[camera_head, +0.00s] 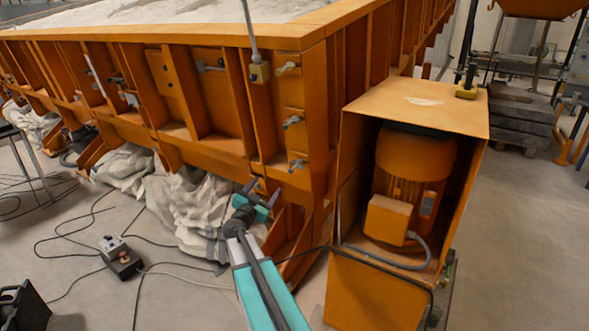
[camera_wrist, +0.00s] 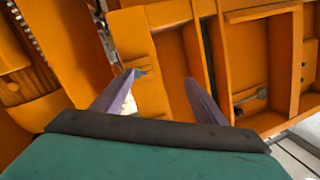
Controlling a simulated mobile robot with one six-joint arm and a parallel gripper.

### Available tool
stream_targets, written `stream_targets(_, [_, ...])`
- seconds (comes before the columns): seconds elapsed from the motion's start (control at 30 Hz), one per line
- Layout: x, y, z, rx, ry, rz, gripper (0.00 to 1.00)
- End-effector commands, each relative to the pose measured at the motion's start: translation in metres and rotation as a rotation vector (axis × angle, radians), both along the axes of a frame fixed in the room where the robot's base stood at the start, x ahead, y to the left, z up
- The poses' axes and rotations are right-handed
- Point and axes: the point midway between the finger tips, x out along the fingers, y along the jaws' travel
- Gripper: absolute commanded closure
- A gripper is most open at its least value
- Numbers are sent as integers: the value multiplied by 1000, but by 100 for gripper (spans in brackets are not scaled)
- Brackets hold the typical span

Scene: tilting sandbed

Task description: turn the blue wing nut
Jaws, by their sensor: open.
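Three small wing nuts sit one above another on the orange corner panel of the sandbed in the head view: a top one (camera_head: 287,68), a middle one (camera_head: 292,121) and a lowest one (camera_head: 297,164). All look grey-blue, and I cannot tell which is the blue one. My gripper (camera_head: 262,192) is open and empty, below and left of the lowest wing nut. In the wrist view its two fingers (camera_wrist: 160,80) are spread apart. A small blue-grey piece (camera_wrist: 140,72), possibly a wing nut, shows beside the left fingertip; contact is unclear.
The orange sandbed frame (camera_head: 230,150) has upright ribs around the panel. An orange motor housing (camera_head: 365,290) stands close on the right. Crumpled grey-white cloth (camera_head: 190,205) hangs below the frame at left. Cables and a control box (camera_head: 122,260) lie on the floor.

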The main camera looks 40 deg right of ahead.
Motion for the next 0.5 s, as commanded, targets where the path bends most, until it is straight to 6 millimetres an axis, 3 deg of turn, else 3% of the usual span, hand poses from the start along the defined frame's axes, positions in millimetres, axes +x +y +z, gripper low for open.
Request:
stream_targets(0.1, [-19, -23, 15, 3, -21, -102, 34])
stream_targets(0.2, [-29, -32, 20, 8, -27, -150, 34])
stream_targets(0.5, [-34, -35, 22, 10, -29, -168, 34])
